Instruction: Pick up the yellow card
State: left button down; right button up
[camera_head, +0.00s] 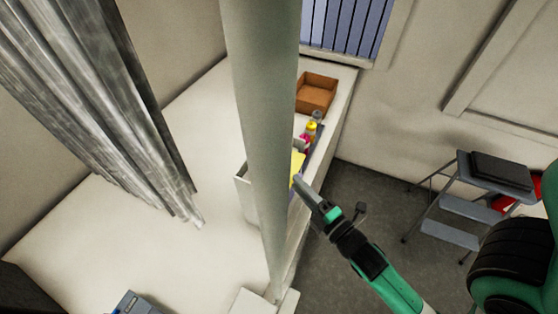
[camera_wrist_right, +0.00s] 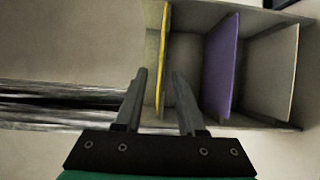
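The yellow card (camera_head: 297,163) stands upright in a pale box (camera_head: 243,192) on the white table, partly hidden behind a grey-green column. In the right wrist view the yellow card (camera_wrist_right: 163,50) appears edge-on near the left end of the box (camera_wrist_right: 190,18). My right gripper (camera_head: 299,182) is beside the box. In its wrist view my right gripper (camera_wrist_right: 159,75) is open, with the lower part of the yellow card showing between its fingers. Contact with the card cannot be told. My left gripper is not in view.
A purple card (camera_wrist_right: 219,65) and a pale upright panel (camera_wrist_right: 270,75) stand to the right of the yellow card. Small bottles (camera_head: 310,129) and a brown tray (camera_head: 317,92) sit farther back. A grey curtain (camera_head: 110,100) hangs at left. A step stool (camera_head: 465,200) stands right.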

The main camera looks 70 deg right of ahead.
aim_at(297, 159)
jog(key=p+x, duration=0.1)
jog(key=x, duration=0.4)
jog(key=shift+w+d, duration=0.2)
jog(key=shift+w, duration=0.1)
jog(key=shift+f, duration=0.1)
grip_shut()
